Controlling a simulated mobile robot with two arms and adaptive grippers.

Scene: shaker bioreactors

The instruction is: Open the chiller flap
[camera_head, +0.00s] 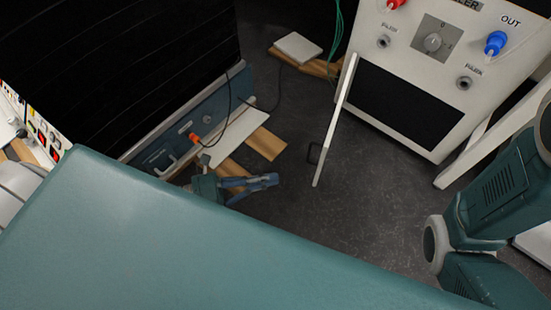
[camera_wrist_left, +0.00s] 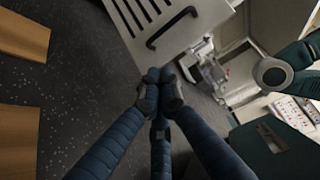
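The chiller (camera_head: 450,75) is a white box at the upper right of the head view. Its flap (camera_head: 335,120) is a thin white panel, swung out from the left side of the front, so the dark opening (camera_head: 405,105) is uncovered. The flap's black handle (camera_head: 315,153) faces left. In the left wrist view the slotted flap (camera_wrist_left: 135,22) and its handle (camera_wrist_left: 172,27) show at the top. My left gripper (camera_head: 272,180) is left of the flap, apart from the handle; its fingers meet (camera_wrist_left: 160,78) with nothing seen between them. My right gripper is out of view.
A dark cabinet with a blue lower panel (camera_head: 205,115) and an orange connector (camera_head: 193,138) stands at left. Wooden boards (camera_head: 265,143) lie near it. Green tubes (camera_head: 336,35) hang left of the chiller. Dark floor (camera_head: 370,190) is clear before the chiller.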

